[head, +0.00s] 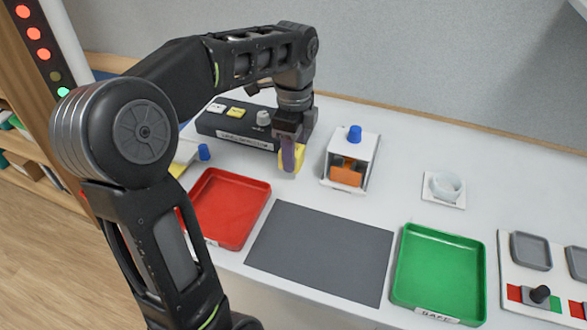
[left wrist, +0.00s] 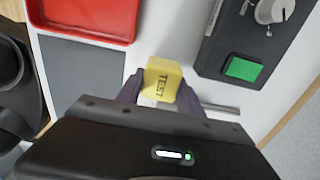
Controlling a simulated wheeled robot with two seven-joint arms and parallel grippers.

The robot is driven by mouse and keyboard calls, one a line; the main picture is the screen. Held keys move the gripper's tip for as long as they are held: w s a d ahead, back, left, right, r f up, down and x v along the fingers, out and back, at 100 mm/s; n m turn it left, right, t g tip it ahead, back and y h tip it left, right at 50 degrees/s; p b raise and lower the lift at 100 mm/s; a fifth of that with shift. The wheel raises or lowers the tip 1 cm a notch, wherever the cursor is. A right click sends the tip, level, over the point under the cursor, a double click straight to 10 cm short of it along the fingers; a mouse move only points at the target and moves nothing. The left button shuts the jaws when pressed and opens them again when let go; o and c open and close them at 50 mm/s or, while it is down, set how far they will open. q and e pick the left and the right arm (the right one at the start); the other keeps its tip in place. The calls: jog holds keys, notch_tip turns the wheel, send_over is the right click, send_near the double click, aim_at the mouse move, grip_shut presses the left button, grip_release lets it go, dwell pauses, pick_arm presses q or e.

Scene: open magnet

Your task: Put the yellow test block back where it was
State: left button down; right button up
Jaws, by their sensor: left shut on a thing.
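The yellow test block (head: 297,158) is between the fingers of my left gripper (head: 288,157), in front of the black control box's right end. My right gripper is not in view.
The black control box (head: 222,124) stands behind. A clear-sided case (head: 354,143) with a blue knob and an orange block is close on the right. A red tray (head: 232,205), grey mat (head: 320,250) and green tray (head: 440,270) lie in front. A white ring (head: 445,186) sits further right.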

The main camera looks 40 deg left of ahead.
pick_arm(q)
jog(key=shift+f, duration=0.2)
jog(key=shift+f, duration=1.9)
jog(key=shift+f, duration=0.1)
jog(key=c, duration=0.8)
grip_release()
jog(key=shift+o, duration=0.2)
